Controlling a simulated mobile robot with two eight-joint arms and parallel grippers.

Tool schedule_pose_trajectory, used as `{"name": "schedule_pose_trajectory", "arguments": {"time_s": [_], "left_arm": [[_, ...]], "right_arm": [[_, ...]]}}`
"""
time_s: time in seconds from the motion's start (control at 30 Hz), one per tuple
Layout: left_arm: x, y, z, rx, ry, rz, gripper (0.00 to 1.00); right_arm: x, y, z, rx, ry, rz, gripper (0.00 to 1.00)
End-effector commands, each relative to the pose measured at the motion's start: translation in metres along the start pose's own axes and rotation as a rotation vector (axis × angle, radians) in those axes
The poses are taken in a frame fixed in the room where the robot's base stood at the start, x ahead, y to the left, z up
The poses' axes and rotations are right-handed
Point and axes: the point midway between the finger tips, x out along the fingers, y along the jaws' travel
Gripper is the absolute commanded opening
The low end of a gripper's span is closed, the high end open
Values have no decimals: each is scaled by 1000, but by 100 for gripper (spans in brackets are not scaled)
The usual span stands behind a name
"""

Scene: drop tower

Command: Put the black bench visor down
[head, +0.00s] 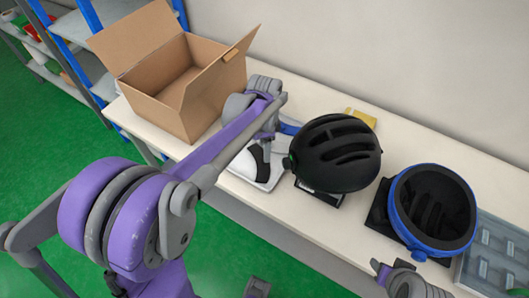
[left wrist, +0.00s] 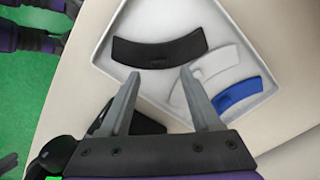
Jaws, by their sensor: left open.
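The black bench visor (left wrist: 160,50), a curved dark strip, lies in a shallow white tray (left wrist: 116,62) with a white visor (left wrist: 210,62) and a blue visor (left wrist: 237,92) beside it. My left gripper (left wrist: 161,74) is open, with its fingertips just short of the black visor's near edge and nothing between them. In the head view my left gripper (head: 266,132) is over the tray (head: 240,168) and partly hides what lies in it. Part of my right gripper (head: 392,272) shows at the lower right edge; its jaw state is unclear.
A black helmet (head: 335,153) stands right of the tray. A blue-rimmed helmet (head: 400,205), open side up, stands farther right beside a grey compartment tray (head: 490,262). An open cardboard box (head: 205,98) is at the left of the bench (head: 300,245). A yellow item (head: 362,118) lies behind the black helmet.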

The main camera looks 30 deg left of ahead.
Motion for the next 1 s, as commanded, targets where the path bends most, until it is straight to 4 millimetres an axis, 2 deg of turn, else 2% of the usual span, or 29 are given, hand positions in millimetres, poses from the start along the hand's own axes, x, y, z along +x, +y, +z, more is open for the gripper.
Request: {"name": "schedule_pose_trajectory", "arguments": {"time_s": [0.1,0.3,0.47,0.57,0.67,0.77,0.9,1.0], "left_arm": [[-29,0,0,0,0,0,64],[-64,0,0,0,0,0,64],[-78,1,0,-3,1,-2,64],[-81,11,4,-40,13,-18,64],[-79,34,12,-137,47,-58,64],[-72,67,24,-286,108,-111,64],[-53,113,45,-510,220,-169,64],[-37,139,58,-647,300,-190,64]], "right_arm": [[-3,0,-2,0,2,0,50],[-6,0,-4,0,3,0,50],[-7,0,-5,0,4,0,50],[-7,0,-5,0,4,0,50],[-7,0,-5,0,4,0,50],[-7,0,-5,0,3,0,50],[-7,0,-5,0,3,0,50],[-7,0,-5,0,3,0,50]]}}
